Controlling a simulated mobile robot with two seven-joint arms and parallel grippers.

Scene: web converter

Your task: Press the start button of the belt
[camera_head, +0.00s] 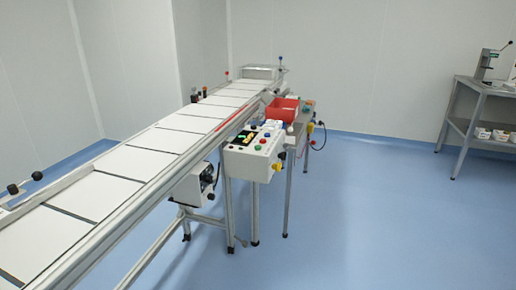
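A long conveyor belt (128,161) with white panels and dark cross lines runs from the lower left up to the middle back. A white control box (255,162) is mounted on its right side near the far end. The box has a lit green display (243,136) and several small coloured buttons on its sloped top. These include green, red and blue ones, but they are too small to tell which is the start button. Neither of my grippers is in view.
A red bin (283,108) stands on a small table behind the control box. A second white box (194,188) hangs under the belt. A grey metal shelf (480,123) stands at the right wall. The blue floor (370,220) right of the belt is clear.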

